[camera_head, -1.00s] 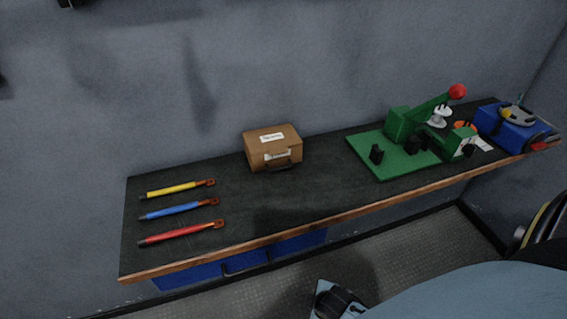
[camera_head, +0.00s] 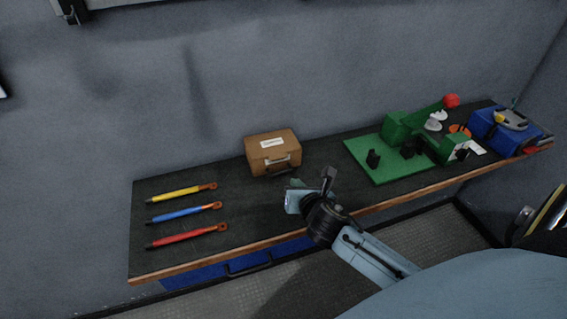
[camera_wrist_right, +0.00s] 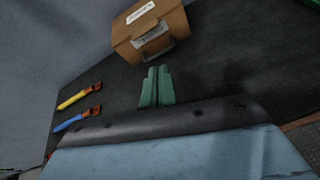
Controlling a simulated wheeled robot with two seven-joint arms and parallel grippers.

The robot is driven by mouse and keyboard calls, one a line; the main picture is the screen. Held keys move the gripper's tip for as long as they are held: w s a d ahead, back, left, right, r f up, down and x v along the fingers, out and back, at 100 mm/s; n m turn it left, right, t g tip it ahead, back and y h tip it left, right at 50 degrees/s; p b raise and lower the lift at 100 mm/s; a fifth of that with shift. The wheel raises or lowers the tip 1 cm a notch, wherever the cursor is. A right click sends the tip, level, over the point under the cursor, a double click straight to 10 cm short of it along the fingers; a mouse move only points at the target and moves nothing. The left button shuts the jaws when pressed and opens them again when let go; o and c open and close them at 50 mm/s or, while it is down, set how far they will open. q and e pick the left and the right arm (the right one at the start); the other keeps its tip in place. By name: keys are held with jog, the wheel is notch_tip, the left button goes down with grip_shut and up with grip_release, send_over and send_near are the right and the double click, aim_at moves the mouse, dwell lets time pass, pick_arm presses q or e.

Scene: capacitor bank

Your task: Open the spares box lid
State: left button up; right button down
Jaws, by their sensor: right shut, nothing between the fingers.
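The spares box (camera_head: 272,153) is a brown case with a white label on its lid and a dark handle on its front. It stands on the dark bench (camera_head: 235,210) near the wall, and its lid is down. In the right wrist view the box (camera_wrist_right: 172,22) shows at the top, with its handle facing me. My right gripper (camera_head: 294,184) is over the bench in front of the box, apart from it. In the right wrist view its green fingers (camera_wrist_right: 157,70) are together and empty, pointing toward the handle. My left gripper is not in view.
Yellow (camera_head: 180,193), blue (camera_head: 183,212) and red (camera_head: 187,236) tools lie at the bench's left end. A green board (camera_head: 372,174) with a green lever device stands right of the box. A blue case (camera_head: 490,128) is at the far right.

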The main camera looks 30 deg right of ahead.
aim_at(283, 172)
jog(key=w+n, duration=0.1)
jog(key=w+n+t, duration=0.1)
jog(key=n, duration=0.1)
jog(key=shift+w+d+r, duration=0.15)
jog(key=shift+d+r, duration=0.05)
jog(key=shift+d, duration=0.15)
jog(key=b+x, duration=0.1)
jog(key=x, duration=0.8)
jog(key=shift+w+f, duration=0.15)
jog(key=shift+w, duration=0.15)
